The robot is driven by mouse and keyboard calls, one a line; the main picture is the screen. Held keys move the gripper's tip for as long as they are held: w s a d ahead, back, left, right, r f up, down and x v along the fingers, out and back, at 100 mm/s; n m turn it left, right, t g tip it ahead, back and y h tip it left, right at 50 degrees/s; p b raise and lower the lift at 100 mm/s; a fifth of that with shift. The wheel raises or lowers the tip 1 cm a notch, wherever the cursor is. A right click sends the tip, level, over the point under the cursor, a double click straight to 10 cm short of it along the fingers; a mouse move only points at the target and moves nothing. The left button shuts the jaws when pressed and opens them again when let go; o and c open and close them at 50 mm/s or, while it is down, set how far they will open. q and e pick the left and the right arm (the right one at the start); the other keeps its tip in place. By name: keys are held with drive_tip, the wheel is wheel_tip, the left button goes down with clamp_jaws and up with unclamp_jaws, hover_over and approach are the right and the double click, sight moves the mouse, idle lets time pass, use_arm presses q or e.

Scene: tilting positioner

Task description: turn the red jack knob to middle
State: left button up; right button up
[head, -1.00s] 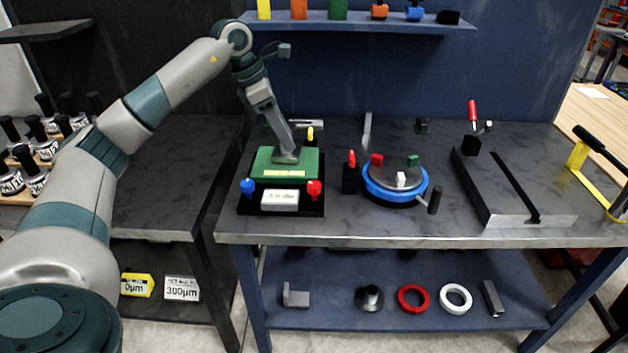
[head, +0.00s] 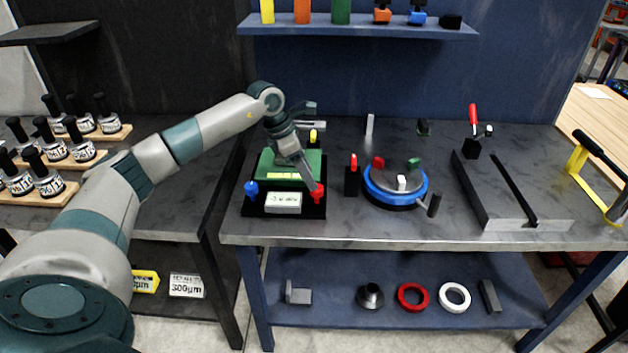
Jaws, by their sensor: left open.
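The tilting positioner is a green block (head: 270,165) on a black base on the middle bench. The red jack knob (head: 318,197) stands at its front right corner, partly covered by my gripper. A blue knob (head: 251,189) is at the front left corner and a yellow knob (head: 312,137) at the back. A small display (head: 283,203) sits at the front; its reading is too small to be sure of. My left gripper (head: 315,188) is open, pointing down at the red knob, with its fingertips at the knob. Whether they touch it I cannot tell. My right gripper is not in view.
Right of the positioner stand a small black block with a red top (head: 352,178) and a blue round turntable (head: 396,196) with coloured blocks. A grey slotted plate (head: 510,195) lies further right. Black-capped bottles (head: 52,180) stand on the left bench. A shelf (head: 360,29) hangs behind.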

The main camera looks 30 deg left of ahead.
sight(317, 195)
use_arm(q)
drive_tip(key=shift+p+x, duration=0.6)
drive_tip(key=shift+x, duration=1.95)
drive_tip(key=c, duration=1.1)
drive_tip(key=shift+o, duration=0.2)
